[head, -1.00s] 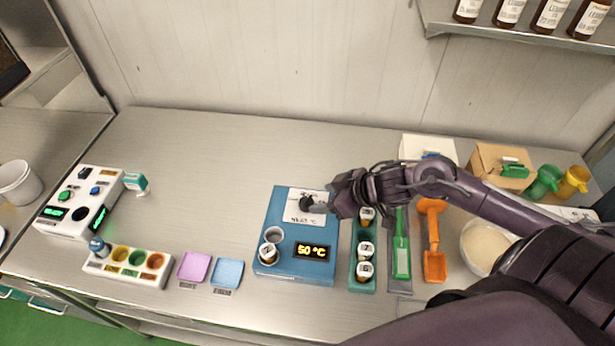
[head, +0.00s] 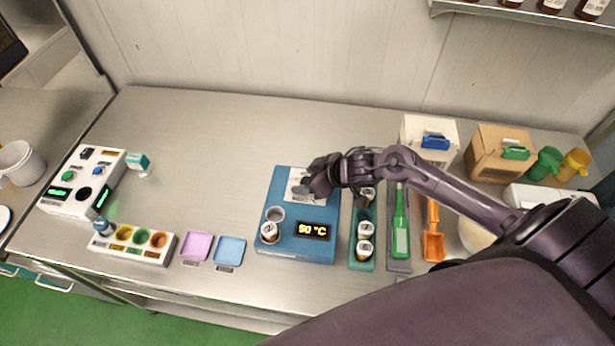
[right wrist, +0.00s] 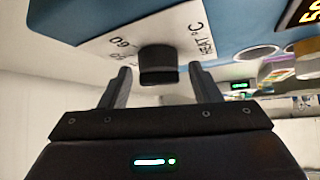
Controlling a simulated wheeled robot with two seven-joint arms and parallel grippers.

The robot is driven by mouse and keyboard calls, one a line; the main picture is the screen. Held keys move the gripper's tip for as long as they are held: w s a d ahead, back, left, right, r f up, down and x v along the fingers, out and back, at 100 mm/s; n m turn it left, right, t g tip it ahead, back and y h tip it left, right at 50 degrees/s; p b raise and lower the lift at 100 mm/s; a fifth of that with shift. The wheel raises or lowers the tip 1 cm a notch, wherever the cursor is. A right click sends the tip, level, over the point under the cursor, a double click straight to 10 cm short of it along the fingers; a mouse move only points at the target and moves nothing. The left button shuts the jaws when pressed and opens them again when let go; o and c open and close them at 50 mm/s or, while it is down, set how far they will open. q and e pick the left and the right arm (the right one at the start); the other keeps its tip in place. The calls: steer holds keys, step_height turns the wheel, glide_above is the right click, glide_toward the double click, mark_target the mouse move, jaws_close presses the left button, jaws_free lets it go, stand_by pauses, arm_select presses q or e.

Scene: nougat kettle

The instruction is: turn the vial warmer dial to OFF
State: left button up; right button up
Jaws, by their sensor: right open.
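The vial warmer (head: 287,245) is a blue box on the bench, with a lit display (head: 313,230) reading 50 °C. Its black dial (right wrist: 158,65) stands on a white label plate (right wrist: 110,50) printed with numbers and "HEAT °C". My right gripper (head: 309,189) is over the dial and largely hides it in the head view. In the right wrist view the right gripper (right wrist: 160,74) is open, with one finger on each side of the dial and visible gaps between. A white-capped vial (head: 269,232) sits in the warmer's front left well; the well behind it is empty. My left gripper is not in view.
A teal rack (head: 361,262) with several vials stands right of the warmer, beside a green tool (head: 400,235) and an orange scoop (head: 433,245). Purple (head: 197,246) and blue (head: 230,250) trays lie to the left. The bench behind the warmer is clear.

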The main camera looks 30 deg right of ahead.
steer(key=c, duration=1)
